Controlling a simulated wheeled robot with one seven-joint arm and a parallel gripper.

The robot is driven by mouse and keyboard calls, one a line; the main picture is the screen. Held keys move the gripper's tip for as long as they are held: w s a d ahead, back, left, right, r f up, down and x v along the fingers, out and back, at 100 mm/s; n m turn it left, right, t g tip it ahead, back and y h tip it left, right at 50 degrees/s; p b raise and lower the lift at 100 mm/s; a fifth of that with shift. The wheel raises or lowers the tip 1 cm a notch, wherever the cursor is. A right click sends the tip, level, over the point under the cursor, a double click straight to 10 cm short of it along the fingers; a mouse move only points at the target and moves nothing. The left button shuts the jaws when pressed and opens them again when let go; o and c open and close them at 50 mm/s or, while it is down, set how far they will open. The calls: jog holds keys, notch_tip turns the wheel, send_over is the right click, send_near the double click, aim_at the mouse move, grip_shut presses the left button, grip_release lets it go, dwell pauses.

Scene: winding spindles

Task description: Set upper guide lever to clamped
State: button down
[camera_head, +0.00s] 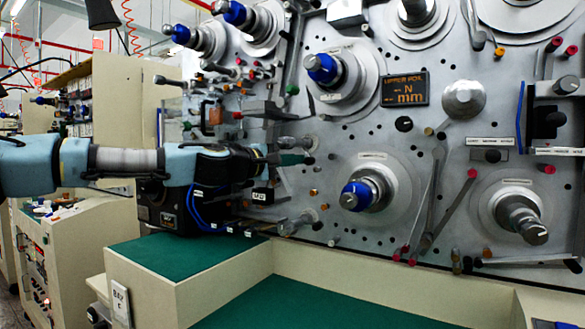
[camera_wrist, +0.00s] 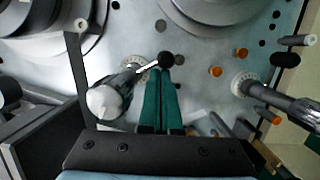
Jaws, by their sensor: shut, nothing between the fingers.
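My gripper (camera_head: 308,159) reaches in from the left to the grey machine panel, its green fingers together and empty. In the wrist view the shut fingers (camera_wrist: 160,78) point at the panel. A short lever with a black ball end (camera_wrist: 166,59) lies just beyond the fingertips; it appears to be the upper guide lever, though no name is readable. Its thin rod runs left to a grey post with a pale end (camera_wrist: 105,101), beside a round scale plate (camera_wrist: 134,64). I cannot tell whether the fingertips touch the ball, or which setting the lever is at.
A similar post with a scale plate (camera_wrist: 245,86) stands to the right in the wrist view. Orange pegs (camera_wrist: 215,71) are near it. In the head view, blue-tipped spindles (camera_head: 358,196) jut from the panel, and a green-topped ledge (camera_head: 185,262) lies below my arm.

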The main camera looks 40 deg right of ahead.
jog(key=n+b, duration=0.1)
jog(key=s+n+b, duration=0.1)
jog(key=b, duration=0.1)
jog(key=shift+d+f+n+h, duration=0.15)
jog(key=shift+f+n+h, duration=0.15)
jog(key=shift+n, duration=0.1)
jog(key=n+b, duration=0.1)
jog(key=s+n+b, duration=0.1)
jog(key=b, duration=0.1)
jog(key=shift+d+r+n+h, duration=0.1)
jog(key=shift+r+n+h, duration=0.15)
jog(key=shift+n+h, duration=0.05)
jog(key=shift+s+d+r+n+t+h+b, duration=0.1)
jog(key=shift+r+n+t+b, duration=0.15)
jog(key=shift+n+b, duration=0.3)
jog(key=shift+s+a+r+n+t+h+b, duration=0.1)
jog(key=shift+r+n+t+b, duration=0.1)
jog(key=shift+n+b, duration=0.35)
jog(key=shift+s+d+r+n+t+h+b, duration=0.15)
jog(key=shift+n+t+b, duration=0.15)
jog(key=shift+n, duration=0.4)
jog(key=shift+r, duration=0.1)
